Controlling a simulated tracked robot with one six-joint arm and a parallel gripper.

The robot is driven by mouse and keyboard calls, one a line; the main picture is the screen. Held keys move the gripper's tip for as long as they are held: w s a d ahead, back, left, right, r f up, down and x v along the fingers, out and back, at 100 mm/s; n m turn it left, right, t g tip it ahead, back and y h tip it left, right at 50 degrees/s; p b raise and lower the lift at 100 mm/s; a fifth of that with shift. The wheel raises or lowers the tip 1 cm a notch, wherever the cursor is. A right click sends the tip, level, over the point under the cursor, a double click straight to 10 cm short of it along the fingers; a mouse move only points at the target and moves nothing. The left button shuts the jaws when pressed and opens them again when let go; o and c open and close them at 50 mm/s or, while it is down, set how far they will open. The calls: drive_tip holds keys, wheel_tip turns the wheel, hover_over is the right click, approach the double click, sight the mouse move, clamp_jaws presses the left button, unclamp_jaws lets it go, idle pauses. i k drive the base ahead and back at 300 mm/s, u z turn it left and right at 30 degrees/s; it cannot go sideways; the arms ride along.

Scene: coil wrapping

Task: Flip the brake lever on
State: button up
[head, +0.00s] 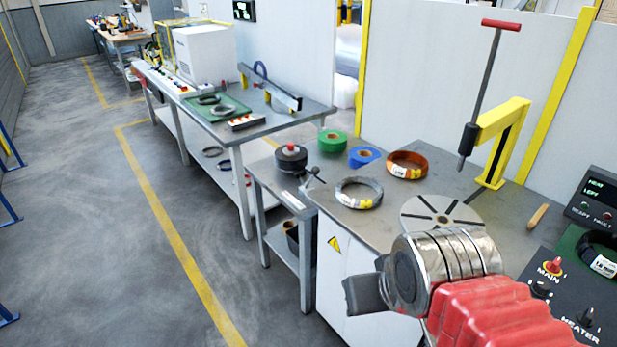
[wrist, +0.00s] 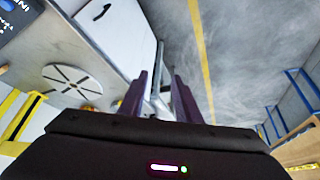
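A small black lever (head: 312,175) sits beside a black round unit with a red top (head: 291,157) on the small grey side table in the head view. I cannot tell for certain that it is the brake lever, nor how it is set. My gripper (wrist: 160,92) shows in the wrist view with its two dark fingers apart and nothing held between them. In the head view my arm is at the lower right, nearer to me than the side table, and the fingertips are not clear.
The bench beside it holds a grey coil (head: 359,193), an orange coil (head: 407,165), green tape (head: 332,141), blue tape (head: 364,156) and a slotted disc (head: 441,215).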

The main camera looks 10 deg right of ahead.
sight(315, 171)
drive_tip(key=u, duration=0.05)
drive_tip(key=k, duration=0.6)
drive_tip(key=z, duration=0.05)
drive_tip(key=i, duration=0.75)
drive_tip(key=u, duration=0.6)
drive_tip(key=i, duration=0.5)
drive_tip(key=u, duration=0.35)
